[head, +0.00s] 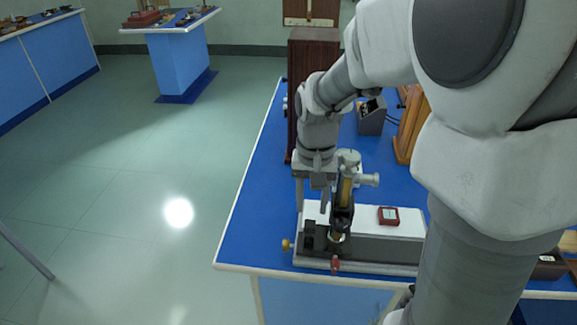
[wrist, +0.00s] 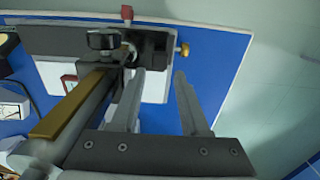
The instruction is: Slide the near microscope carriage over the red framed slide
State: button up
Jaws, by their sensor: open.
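The near microscope carriage (head: 341,210) is a black and brass microscope standing upright on a grey and white stage base (head: 390,251), near the base's left end. The red framed slide (head: 388,216) lies on the white top to the right of the carriage. It also shows in the wrist view as a red-edged square (wrist: 69,84), partly hidden by the brass and grey tube. My gripper (head: 311,205) is open and empty, fingers pointing down just left of the microscope. In the wrist view the fingers (wrist: 160,102) are apart beside the microscope; I cannot tell whether one touches it.
A brass knob (head: 287,245) sticks out at the base's left end and a red knob (head: 335,265) at its front. A tall dark wooden cabinet (head: 312,95) stands behind. A grey box (head: 371,116) and wooden case are farther back. The blue bench (head: 252,225) is clear at left.

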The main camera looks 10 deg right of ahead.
aim_at(310, 223)
notch_tip(310, 223, down, 6)
jog(key=shift+r+b, duration=0.15)
jog(key=shift+b, duration=0.2)
grip_shut()
dwell(1.3)
